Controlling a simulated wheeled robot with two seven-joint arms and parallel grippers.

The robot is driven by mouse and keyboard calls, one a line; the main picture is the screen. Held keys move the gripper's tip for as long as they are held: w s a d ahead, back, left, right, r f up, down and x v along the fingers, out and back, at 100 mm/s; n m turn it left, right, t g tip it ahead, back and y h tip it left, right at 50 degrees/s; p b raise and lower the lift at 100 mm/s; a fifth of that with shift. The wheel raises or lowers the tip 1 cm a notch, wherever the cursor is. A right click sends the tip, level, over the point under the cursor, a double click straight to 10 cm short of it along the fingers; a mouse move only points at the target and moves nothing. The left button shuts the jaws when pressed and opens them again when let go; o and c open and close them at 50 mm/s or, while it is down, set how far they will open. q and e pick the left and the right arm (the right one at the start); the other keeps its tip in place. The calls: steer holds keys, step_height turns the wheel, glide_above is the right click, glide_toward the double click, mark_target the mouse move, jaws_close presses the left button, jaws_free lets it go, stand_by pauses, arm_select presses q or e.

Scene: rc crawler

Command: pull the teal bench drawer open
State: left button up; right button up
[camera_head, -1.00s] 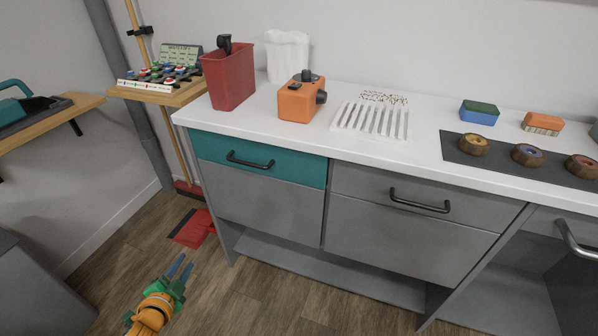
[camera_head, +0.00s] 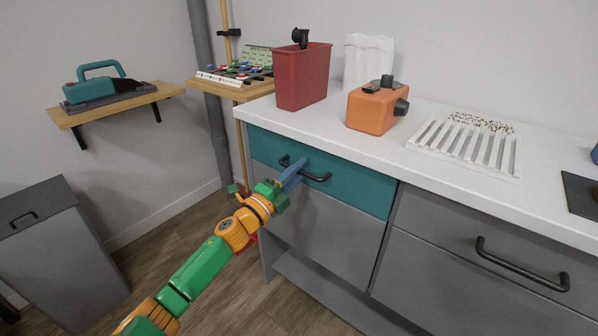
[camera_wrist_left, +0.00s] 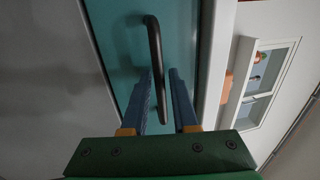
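The teal bench drawer (camera_head: 362,190) is under the left end of the white worktop, and its front looks flush with the bench. Its dark bar handle (camera_head: 320,177) is partly hidden by my left gripper (camera_head: 294,172), whose blue fingers reach the handle's left half. In the left wrist view, the teal drawer front (camera_wrist_left: 181,35) fills the upper middle. The handle (camera_wrist_left: 154,42) runs down to between the fingertips of my left gripper (camera_wrist_left: 163,76). The fingers are apart, with a small gap around the bar; whether either touches it is unclear. My right gripper is out of view.
A red bin (camera_head: 302,80) and an orange device (camera_head: 374,110) stand on the worktop (camera_head: 420,165) above the drawer. A grey drawer (camera_head: 480,250) is to the right. A grey cabinet (camera_head: 60,250) stands at the left. Floor between is clear.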

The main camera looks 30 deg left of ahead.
arm_select(q)
jaws_close()
stand_by(1.4)
